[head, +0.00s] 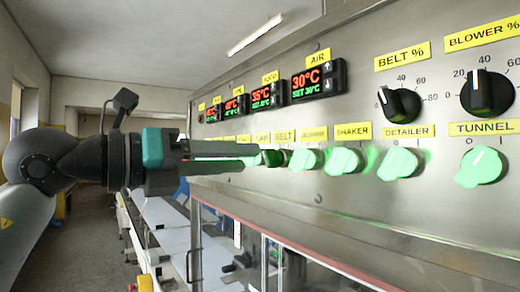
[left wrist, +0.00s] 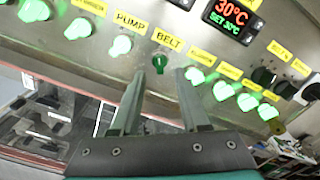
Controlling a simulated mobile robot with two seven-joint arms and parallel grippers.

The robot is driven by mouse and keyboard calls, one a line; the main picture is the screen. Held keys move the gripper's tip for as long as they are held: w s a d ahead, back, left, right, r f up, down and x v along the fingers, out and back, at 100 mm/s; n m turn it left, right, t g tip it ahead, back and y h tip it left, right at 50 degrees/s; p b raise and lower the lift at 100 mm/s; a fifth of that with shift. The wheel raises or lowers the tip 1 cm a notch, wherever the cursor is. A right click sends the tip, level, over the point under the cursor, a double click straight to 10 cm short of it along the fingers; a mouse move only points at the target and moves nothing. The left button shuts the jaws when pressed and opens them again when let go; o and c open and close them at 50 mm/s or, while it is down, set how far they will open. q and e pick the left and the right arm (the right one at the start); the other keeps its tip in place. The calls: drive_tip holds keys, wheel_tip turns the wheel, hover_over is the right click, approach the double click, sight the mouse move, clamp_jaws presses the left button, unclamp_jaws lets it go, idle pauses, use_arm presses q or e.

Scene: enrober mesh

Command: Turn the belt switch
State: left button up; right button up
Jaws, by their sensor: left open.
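The belt switch is a dark green, unlit knob (left wrist: 160,64) just under the yellow BELT label (left wrist: 168,41) in the left wrist view. In the head view it is partly hidden behind the fingertips, near the BELT label (head: 284,136). My left gripper (head: 250,158) is open, its fingers pointing at the panel from the left. In the left wrist view the two fingertips (left wrist: 160,78) lie on either side of the belt knob, with nothing held. I cannot tell whether they touch it. My right gripper is in neither view.
Lit green knobs flank the belt switch: the pump knob (left wrist: 121,45) on one side and the blower knob (head: 305,159) on the other. The shaker knob (head: 345,160), detailer knob (head: 400,163) and tunnel knob (head: 482,167) follow rightward. Black dials (head: 398,104) and temperature displays (head: 318,80) sit above.

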sight(265, 159)
use_arm(q)
drive_tip(key=shift+p+x, duration=0.4)
drive_tip(key=shift+x, duration=1.95)
clamp_jaws()
